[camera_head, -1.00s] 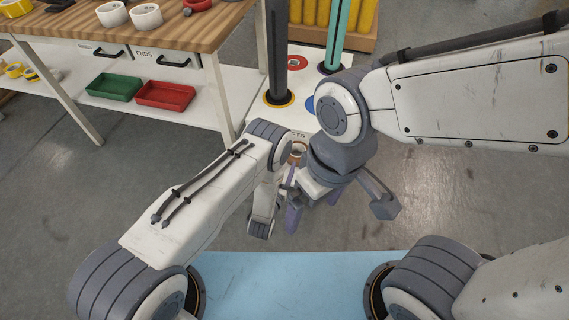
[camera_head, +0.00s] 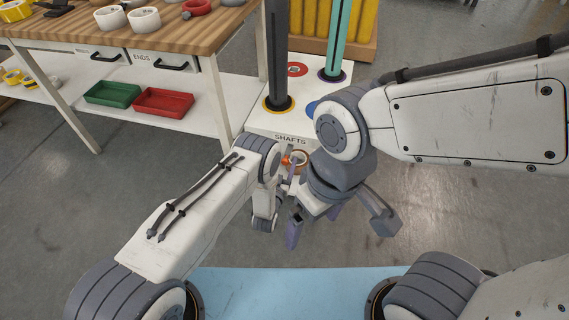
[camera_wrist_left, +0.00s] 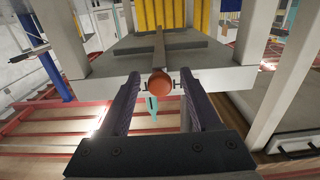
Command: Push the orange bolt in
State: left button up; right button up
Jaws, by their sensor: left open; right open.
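The orange bolt (camera_wrist_left: 160,84) shows in the left wrist view as a round orange knob on the front of a grey-white stand, at the end of a grey bar. My left gripper (camera_wrist_left: 160,76) is open, with one dark finger on each side of the knob. I cannot tell whether the fingers touch it. In the head view the left gripper (camera_head: 291,178) is partly hidden behind my right wrist, by a small orange spot at the stand's front. My right gripper (camera_head: 314,222) is open and empty, pointing down over the floor.
The stand marked SHAFTS (camera_head: 262,122) carries a dark post (camera_head: 277,60) and a teal post (camera_head: 341,40). A wooden-topped table (camera_head: 150,35) with white rolls stands at left. Green (camera_head: 113,93) and red (camera_head: 163,102) trays lie on its shelf. Open floor lies in front.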

pick_arm(q)
jog(key=shift+w, duration=0.1)
grip_shut()
dwell(1.4)
